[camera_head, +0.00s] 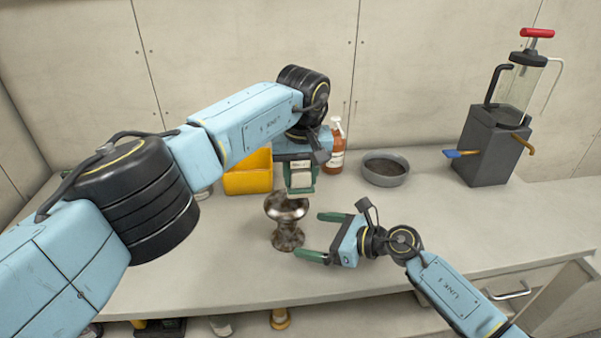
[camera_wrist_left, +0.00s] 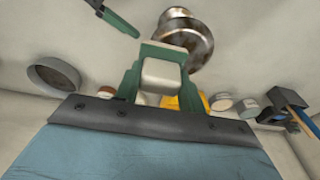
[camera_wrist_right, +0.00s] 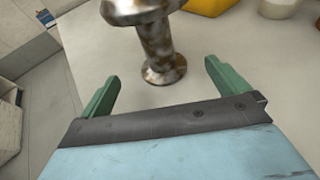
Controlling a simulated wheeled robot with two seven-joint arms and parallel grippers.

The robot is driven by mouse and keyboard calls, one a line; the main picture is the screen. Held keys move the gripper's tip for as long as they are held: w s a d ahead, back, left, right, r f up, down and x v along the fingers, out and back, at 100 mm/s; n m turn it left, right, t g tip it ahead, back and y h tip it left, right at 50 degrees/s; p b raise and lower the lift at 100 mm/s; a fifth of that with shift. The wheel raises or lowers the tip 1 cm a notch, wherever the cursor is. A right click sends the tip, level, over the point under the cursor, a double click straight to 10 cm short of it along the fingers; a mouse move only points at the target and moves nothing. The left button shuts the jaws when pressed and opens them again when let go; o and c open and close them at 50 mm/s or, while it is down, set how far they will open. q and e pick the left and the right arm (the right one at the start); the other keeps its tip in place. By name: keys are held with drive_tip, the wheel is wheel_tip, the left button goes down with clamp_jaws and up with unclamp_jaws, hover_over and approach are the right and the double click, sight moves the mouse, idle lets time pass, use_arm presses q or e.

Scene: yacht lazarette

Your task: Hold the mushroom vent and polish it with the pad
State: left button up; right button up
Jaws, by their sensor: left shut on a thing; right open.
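The mushroom vent (camera_head: 287,232) is a metal piece with brown tarnish blotches, a wide round cap, a narrow stem and a flared foot. It stands upright on the counter. My left gripper (camera_head: 301,190) is shut on the pad (camera_head: 301,173), a pale block, just above and behind the cap. I cannot tell whether the pad touches the cap; the left wrist view shows the pad (camera_wrist_left: 163,76) in front of the vent (camera_wrist_left: 190,38). My right gripper (camera_head: 318,236) is open and empty, its fingers pointing at the vent. In the right wrist view the stem (camera_wrist_right: 157,45) rises beyond the fingertips.
A yellow bin (camera_head: 248,176), an orange-brown bottle (camera_head: 337,155) and a grey round dish (camera_head: 385,170) stand at the back of the counter (camera_head: 480,225). A dark pump unit with a clear cylinder (camera_head: 490,150) stands at the right.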

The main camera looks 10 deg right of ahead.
sight(296, 231)
drive_tip(key=x, duration=0.7)
drive_tip(key=shift+w+f, duration=0.1)
drive_tip(key=c, duration=1.7)
